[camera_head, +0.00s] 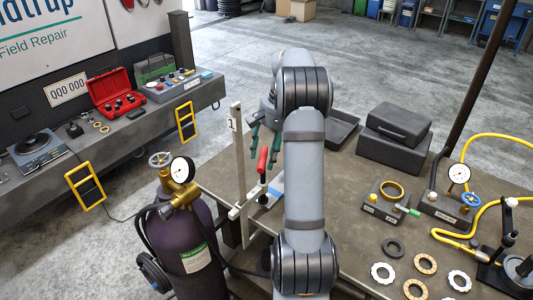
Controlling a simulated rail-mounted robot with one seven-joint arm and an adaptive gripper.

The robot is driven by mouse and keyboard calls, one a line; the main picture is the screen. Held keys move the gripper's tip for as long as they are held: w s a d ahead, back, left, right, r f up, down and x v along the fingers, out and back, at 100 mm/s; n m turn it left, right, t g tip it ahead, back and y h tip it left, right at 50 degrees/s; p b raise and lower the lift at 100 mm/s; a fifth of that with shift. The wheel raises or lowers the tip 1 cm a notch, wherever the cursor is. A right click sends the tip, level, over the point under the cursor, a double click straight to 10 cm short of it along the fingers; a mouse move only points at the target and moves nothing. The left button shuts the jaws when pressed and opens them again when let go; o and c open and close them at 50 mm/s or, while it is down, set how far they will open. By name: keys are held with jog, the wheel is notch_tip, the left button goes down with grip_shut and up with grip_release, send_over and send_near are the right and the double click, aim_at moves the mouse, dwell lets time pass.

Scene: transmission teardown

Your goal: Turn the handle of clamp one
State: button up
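The red handle (263,160) of a toggle-type clamp stands upright near the left edge of the workbench, beside a pale upright post (237,160) with a small number tag. I take it to be clamp one, but the tag is too small to read surely. My gripper (264,144) points down just above the handle, with its dark green fingers apart on either side of the handle's top. Contact with the handle cannot be told. My arm hides part of the clamp's right side and the bench behind it.
A purple gas cylinder (184,235) with a gauge stands front left. On the workbench (350,215), dark cases (395,135) sit at the back, with rings, gauges and a yellow hose (450,235) at right. A side counter (120,130) runs along the left wall.

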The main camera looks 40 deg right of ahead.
jog(key=shift+c, duration=1.1)
jog(key=c, duration=0.7)
jog(key=shift+c, duration=0.9)
jog(key=shift+s+m+b, duration=0.1)
jog(key=shift+m+b, duration=0.65)
jog(key=shift+m, duration=0.05)
jog(key=o, duration=1.2)
jog(key=shift+c, duration=0.2)
jog(key=shift+r, duration=0.1)
